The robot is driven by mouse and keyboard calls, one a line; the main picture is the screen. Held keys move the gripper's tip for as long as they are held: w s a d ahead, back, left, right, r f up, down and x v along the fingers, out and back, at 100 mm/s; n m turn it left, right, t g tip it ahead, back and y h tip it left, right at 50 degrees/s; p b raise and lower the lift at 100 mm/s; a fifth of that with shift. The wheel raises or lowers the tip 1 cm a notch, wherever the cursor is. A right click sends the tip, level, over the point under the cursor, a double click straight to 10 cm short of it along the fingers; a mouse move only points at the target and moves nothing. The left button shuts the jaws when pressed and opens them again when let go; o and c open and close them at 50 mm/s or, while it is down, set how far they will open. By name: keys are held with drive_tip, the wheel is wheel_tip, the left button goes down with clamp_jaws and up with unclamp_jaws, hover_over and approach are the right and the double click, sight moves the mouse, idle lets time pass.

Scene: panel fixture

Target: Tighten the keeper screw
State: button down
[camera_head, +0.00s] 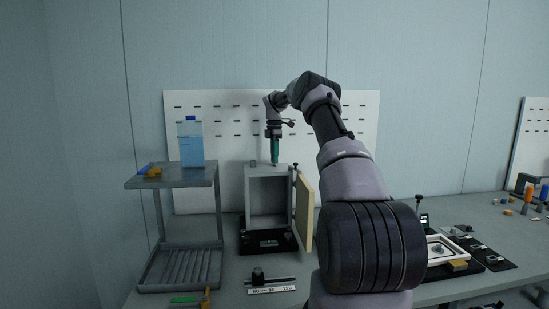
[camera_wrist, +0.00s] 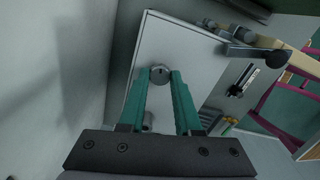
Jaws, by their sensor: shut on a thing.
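My gripper (camera_head: 274,162) points straight down at the top of a grey open-fronted box fixture (camera_head: 249,200). In the wrist view, the teal fingers of my gripper (camera_wrist: 158,76) are closed around a small round grey screw head (camera_wrist: 159,74) with a dark slot mark. I take it for the keeper screw; the fingers hide it in the head view. A short grey peg (camera_head: 252,163) stands on the box top to the left of my gripper, and a grey cylinder shows between the fingers in the wrist view (camera_wrist: 147,121). The beige door (camera_head: 304,213) hangs open on the right.
A dark knob (camera_head: 296,167) stands by the door's upper edge. A grey rack (camera_head: 216,187) at the left carries a blue-filled bottle (camera_head: 190,144). A white perforated board (camera_head: 345,105) stands behind. A strip with a black knob (camera_head: 258,276) lies in front; a white tray (camera_head: 450,249) is at right.

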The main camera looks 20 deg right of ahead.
drive_tip(key=m, duration=0.9)
drive_tip(key=shift+m, duration=0.4)
drive_tip(key=m, duration=2.8)
drive_tip(key=shift+m, duration=0.3)
